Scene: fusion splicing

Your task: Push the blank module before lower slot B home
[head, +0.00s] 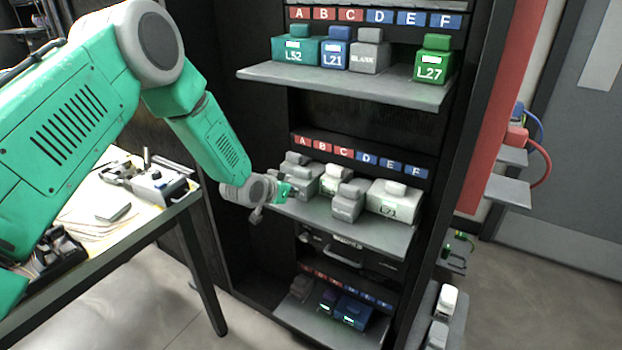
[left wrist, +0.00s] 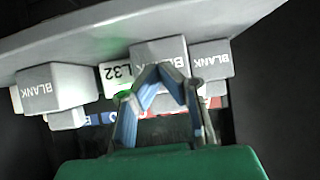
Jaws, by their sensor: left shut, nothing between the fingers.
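The grey blank module before slot B (head: 308,179) stands on the middle shelf, below the A to F labels. In the left wrist view, which is upside down, it is the middle BLANK block (left wrist: 158,50), standing farther out than its neighbours. My left gripper (head: 285,190) is shut and empty at the front of this module. In the left wrist view its blue fingertips (left wrist: 163,72) overlap the module's face; I cannot tell whether they touch. The slot B opening is hidden behind the module. My right gripper is not in view.
Beside it are another blank (left wrist: 211,62) and a white L32 module (left wrist: 118,75). A grey blank (head: 347,203) stands forward on the same shelf (head: 385,238), near a white module (head: 395,200). The upper shelf (head: 345,84) overhangs. A workbench (head: 130,225) stands left.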

